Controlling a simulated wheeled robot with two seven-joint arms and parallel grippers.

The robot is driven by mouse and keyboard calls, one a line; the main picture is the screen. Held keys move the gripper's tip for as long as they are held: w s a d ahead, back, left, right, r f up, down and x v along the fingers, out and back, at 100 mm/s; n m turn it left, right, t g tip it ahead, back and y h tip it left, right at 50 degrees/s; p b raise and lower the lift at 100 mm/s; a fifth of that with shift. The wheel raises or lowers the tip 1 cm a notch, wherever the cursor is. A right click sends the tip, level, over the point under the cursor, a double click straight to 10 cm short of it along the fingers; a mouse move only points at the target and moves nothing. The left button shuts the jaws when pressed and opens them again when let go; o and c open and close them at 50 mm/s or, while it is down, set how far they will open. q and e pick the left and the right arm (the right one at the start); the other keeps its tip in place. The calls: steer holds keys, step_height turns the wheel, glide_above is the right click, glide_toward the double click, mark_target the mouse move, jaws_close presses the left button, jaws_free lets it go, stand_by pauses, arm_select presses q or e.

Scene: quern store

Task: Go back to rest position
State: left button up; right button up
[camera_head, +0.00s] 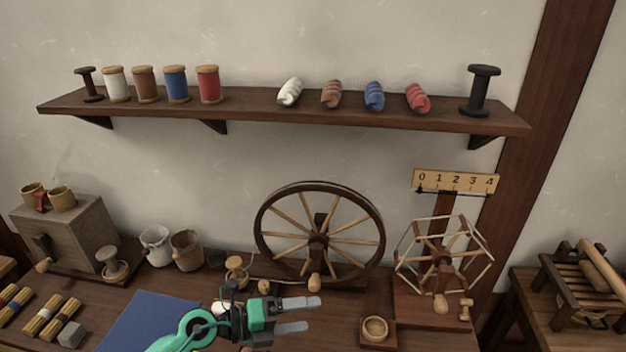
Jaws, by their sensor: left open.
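My left gripper (305,315) is open, with its two grey fingers pointing right and a gap between them. Nothing shows between the fingers. It is over the workbench (335,335), in front of the spinning wheel (318,240). My left arm comes in from the bottom, over the right edge of a blue mat (145,318). A small pale thing behind my arm is partly hidden. My right gripper is not in view.
A yarn winder (441,258) stands right of the wheel, with a small wooden bowl (375,328) in front. A grey box (68,235) stands at left. A wall shelf (270,107) holds spools and yarn twists. A side table (530,300) is at far right.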

arm_select(q)
steer(key=w+a+r+n+t+y, duration=0.15)
steer(key=a+r+n+t, duration=0.25)
steer(key=n+t, duration=0.4)
steer(key=w+a+r+n+t+y, duration=0.1)
steer(key=a+r+n+t+y, duration=0.3)
steer(key=n+t, duration=0.4)
steer(key=s+a+f+n+g+y, duration=0.3)
steer(key=a+f+n+y, duration=0.3)
steer(key=n, duration=0.1)
steer(key=s+a+f+n+g+y, duration=0.3)
steer(key=a+f+n+y, duration=0.25)
steer(key=n, duration=0.25)
steer(key=s+f+n+g+h, duration=0.1)
steer(key=s+f+g, duration=0.4)
steer(key=s, duration=0.4)
steer(key=s+f+n+g+h, duration=0.1)
steer(key=s+f+g, duration=0.4)
steer(key=s, duration=0.4)
step_height(320, 180, down, 30)
steer(key=s+f+g, duration=0.1)
steer(key=g, duration=0.1)
steer(key=s+a+f, duration=0.2)
steer(key=s+f, duration=0.7)
steer(key=s+a+f+g, duration=0.1)
steer(key=s+a+f, duration=0.1)
steer(key=s+f, duration=0.8)
steer(key=shift+s+f, duration=0.25)
